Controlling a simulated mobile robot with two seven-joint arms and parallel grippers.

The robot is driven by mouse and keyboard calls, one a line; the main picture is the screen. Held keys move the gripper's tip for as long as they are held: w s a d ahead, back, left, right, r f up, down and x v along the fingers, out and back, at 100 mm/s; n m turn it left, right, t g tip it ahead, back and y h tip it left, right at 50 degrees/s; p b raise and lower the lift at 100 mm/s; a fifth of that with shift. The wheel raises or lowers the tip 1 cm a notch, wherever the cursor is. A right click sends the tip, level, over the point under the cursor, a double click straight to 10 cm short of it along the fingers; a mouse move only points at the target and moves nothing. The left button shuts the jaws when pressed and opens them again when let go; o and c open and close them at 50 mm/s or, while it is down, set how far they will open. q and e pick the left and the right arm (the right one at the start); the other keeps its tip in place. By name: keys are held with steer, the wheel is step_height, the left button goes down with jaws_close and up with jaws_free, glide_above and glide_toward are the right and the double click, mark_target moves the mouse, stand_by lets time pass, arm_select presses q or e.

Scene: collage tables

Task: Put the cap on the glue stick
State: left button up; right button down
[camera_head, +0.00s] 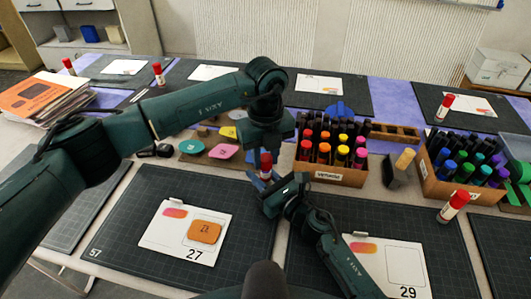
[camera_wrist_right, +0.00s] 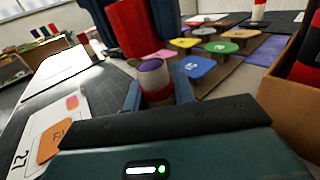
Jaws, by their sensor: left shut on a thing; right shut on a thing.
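The glue stick (camera_wrist_right: 155,85) stands about upright between the fingers of my right gripper (camera_wrist_right: 157,97), its purple glue end bare and facing up. My right gripper also shows in the head view (camera_head: 272,188), shut on the stick low over the front mat. The red cap (camera_head: 265,160) is in my left gripper (camera_head: 265,152), which points down from above and is shut on it. In the right wrist view the cap (camera_wrist_right: 130,28) looms large above and behind the glue end, apart from it. The lower part of the stick is hidden by my right gripper.
A wooden crate of markers (camera_head: 325,175) stands just right of the grippers, with another crate (camera_head: 465,190) further right. Coloured tags (camera_head: 222,151) lie behind. A card numbered 27 (camera_head: 170,240) with an orange tag lies on the front mat. Other capped glue sticks (camera_head: 453,206) stand around.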

arm_select(q)
steer(key=shift+f, duration=0.9)
steer(key=shift+f, duration=0.55)
steer(key=o, duration=1)
step_height(320, 180, up, 12)
steer(key=shift+f, duration=0.1)
